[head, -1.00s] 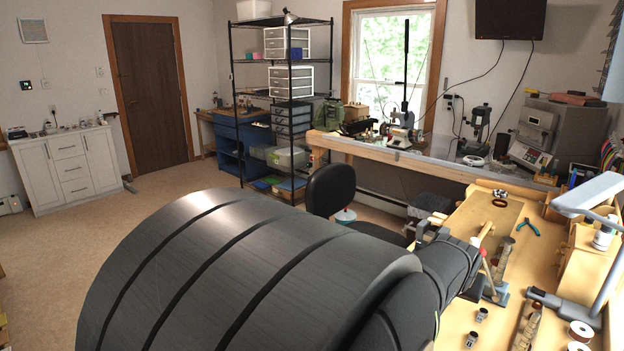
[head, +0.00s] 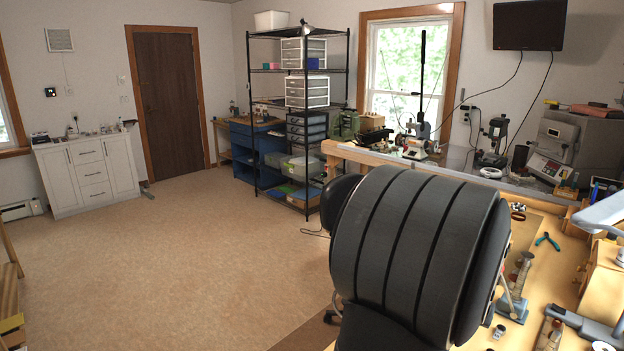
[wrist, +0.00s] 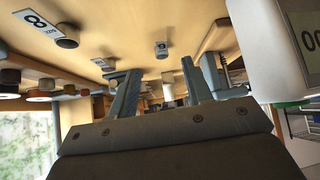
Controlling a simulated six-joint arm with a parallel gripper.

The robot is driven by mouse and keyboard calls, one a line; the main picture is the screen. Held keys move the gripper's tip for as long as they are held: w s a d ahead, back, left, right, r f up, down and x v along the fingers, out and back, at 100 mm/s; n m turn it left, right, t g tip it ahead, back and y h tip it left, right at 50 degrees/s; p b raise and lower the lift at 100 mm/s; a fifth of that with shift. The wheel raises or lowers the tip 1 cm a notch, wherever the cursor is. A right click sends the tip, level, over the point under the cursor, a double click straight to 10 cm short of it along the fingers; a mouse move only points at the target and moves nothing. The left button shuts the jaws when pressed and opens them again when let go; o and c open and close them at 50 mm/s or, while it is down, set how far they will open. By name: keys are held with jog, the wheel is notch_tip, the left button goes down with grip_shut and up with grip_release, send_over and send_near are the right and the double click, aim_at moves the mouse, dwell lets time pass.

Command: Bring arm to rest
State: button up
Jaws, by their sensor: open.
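My gripper (wrist: 160,82) shows in the wrist view with its two grey fingers spread apart. Nothing is seen between them. In the head view my large dark ribbed arm link stands at lower centre right, in front of the workbench, and hides my gripper there. The wrist view is tipped over, with the wooden bench top along its upper part.
The wooden workbench (head: 533,272) at right holds teal-handled pliers (head: 547,241) and a grey lamp arm (head: 585,328).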

jog(key=shift+x, duration=2.55)
jog(key=shift+a, duration=0.1)
